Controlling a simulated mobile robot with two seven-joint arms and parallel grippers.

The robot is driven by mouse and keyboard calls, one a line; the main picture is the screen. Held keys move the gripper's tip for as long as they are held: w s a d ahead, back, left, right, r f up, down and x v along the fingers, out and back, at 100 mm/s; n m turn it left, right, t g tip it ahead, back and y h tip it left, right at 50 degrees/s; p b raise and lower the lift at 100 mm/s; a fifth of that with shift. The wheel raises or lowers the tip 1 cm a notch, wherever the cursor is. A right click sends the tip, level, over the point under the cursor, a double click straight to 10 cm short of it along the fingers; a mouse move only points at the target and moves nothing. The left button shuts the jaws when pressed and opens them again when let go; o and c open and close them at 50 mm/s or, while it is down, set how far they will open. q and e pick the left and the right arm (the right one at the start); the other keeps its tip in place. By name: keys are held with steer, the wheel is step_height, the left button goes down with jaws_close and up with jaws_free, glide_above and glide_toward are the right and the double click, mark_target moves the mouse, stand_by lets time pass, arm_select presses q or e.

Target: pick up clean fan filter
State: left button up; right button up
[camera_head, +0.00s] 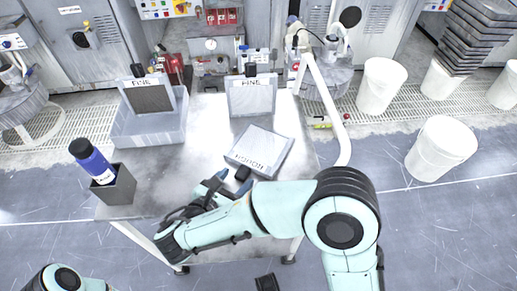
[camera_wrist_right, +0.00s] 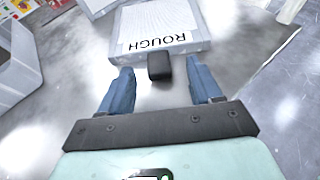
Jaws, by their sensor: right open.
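A pale filter panel labelled ROUGH (camera_head: 262,148) lies flat on the metal table, its black tab (camera_head: 243,173) toward me. In the right wrist view the panel (camera_wrist_right: 165,22) is at the top and its tab (camera_wrist_right: 159,67) points at me. A white panel labelled FINE (camera_head: 252,97) stands upright at the table's back. A dark grey panel labelled FINE (camera_head: 150,98) stands in the grey bin at left. My left gripper is out of view.
The grey bin (camera_head: 150,133) is at the table's back left. A blue bottle (camera_head: 91,158) stands in a dark holder (camera_head: 115,186) at the left edge. A white curved rail (camera_head: 330,100) runs along the right side. White buckets (camera_head: 440,148) stand on the floor at right.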

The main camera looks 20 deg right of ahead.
mark_target(243, 172)
steer(key=x, duration=0.3)
steer(key=shift+w+d+f+b, duration=0.15)
steer(key=shift+w+f+b, duration=0.1)
steer(key=shift+w+b, duration=0.1)
steer(key=shift+s, duration=0.1)
steer(key=c, duration=1.1)
